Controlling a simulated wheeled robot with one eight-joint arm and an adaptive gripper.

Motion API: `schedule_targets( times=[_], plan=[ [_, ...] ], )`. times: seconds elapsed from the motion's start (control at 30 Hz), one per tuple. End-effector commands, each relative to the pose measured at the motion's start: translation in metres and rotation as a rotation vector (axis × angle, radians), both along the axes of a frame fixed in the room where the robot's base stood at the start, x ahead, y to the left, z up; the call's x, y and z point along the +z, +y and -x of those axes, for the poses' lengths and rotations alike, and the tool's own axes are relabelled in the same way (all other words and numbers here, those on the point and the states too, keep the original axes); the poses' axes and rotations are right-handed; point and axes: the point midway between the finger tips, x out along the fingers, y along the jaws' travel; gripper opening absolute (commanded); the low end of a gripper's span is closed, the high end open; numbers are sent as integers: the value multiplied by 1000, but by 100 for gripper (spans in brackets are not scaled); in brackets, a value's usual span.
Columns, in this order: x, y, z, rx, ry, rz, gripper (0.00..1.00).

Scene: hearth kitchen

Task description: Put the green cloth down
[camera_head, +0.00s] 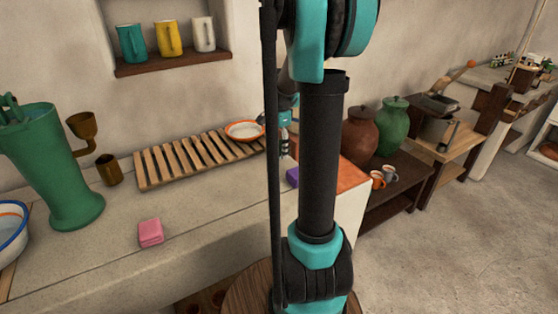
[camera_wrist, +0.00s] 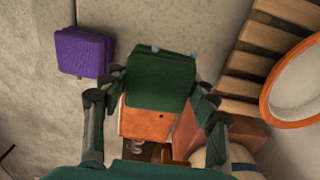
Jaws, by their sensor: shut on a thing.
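The green cloth (camera_wrist: 160,72) is a dark green folded block in the middle of the wrist view. My gripper (camera_wrist: 160,84) is shut on it, with a finger on each side. The cloth is hidden behind my arm in the head view. There, only a small part of my gripper (camera_head: 286,146) shows beside the arm, over the right end of the counter. A purple folded cloth (camera_wrist: 82,52) lies on the counter just left of the green cloth in the wrist view. It also shows in the head view (camera_head: 292,177), partly covered by my arm.
A pink folded cloth (camera_head: 150,232) lies on the counter (camera_head: 205,232). A slatted rack (camera_head: 170,165) with an orange-rimmed plate (camera_head: 244,130) stands at the back. A green pump (camera_head: 58,165) and brass cup (camera_head: 109,170) are left. Bare counter lies between the pink and purple cloths.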

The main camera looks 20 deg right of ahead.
Motion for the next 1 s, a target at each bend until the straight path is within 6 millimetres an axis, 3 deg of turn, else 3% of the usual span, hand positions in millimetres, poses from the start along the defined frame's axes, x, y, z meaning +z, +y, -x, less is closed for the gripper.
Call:
schedule_targets(
  times=[0.5,0.9,0.93,1.0],
  plan=[
    [-54,0,0,0,0,0,23],
    [-58,0,0,0,0,0,23],
    [-58,0,0,0,0,0,62],
    [-58,0,0,0,0,0,70]
  ],
)
